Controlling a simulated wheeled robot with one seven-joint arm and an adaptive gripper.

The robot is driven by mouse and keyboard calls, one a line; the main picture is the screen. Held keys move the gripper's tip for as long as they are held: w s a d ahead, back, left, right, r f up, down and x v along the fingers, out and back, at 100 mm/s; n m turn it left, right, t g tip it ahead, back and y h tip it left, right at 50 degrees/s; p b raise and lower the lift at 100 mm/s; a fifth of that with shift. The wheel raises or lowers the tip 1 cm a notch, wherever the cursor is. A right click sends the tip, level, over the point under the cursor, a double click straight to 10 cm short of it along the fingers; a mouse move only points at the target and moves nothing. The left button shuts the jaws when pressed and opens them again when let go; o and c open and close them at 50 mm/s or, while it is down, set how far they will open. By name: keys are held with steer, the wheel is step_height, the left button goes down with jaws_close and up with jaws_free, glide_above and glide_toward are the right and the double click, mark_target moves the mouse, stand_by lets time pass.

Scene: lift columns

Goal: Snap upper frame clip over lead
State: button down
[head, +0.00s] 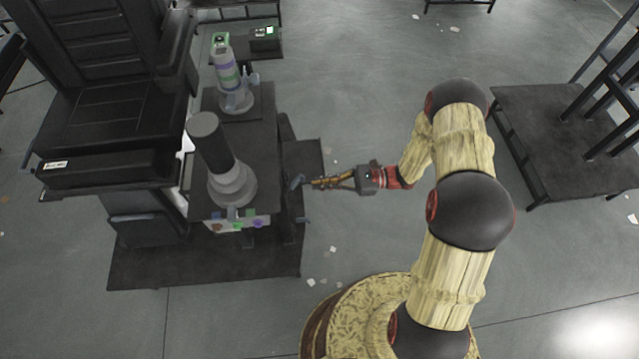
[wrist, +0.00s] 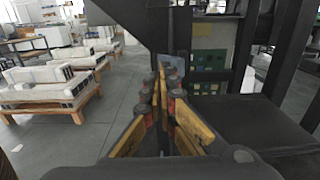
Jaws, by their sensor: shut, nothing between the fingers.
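My gripper (head: 316,183) is shut and empty, reaching left toward the side of the dark bench frame. Its yellow fingers also show in the wrist view (wrist: 161,82), their tips together. A small blue-grey tab (head: 296,182) stands just beyond the fingertips on the frame's side. In the wrist view a blue-grey piece (wrist: 175,63) shows right behind the tips; I cannot tell whether they touch it. This may be the upper frame clip, but its shape is unclear. I cannot make out the lead in either view.
A dark column on a grey base (head: 232,184) and a banded column (head: 227,70) stand on the bench. A black chair-like structure (head: 95,100) is at left. A dark low table (head: 550,130) stands at right. Grey floor between is open, with scattered scraps.

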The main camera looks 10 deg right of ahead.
steer(key=shift+w, duration=0.1)
steer(key=shift+w+b, duration=0.35)
steer(key=shift+w, duration=0.75)
steer(key=shift+a, duration=0.35)
steer(key=shift+a, duration=0.35)
steer(key=shift+a, duration=0.3)
steer(key=d, duration=0.7)
steer(key=shift+s, duration=0.1)
stand_by(0.3)
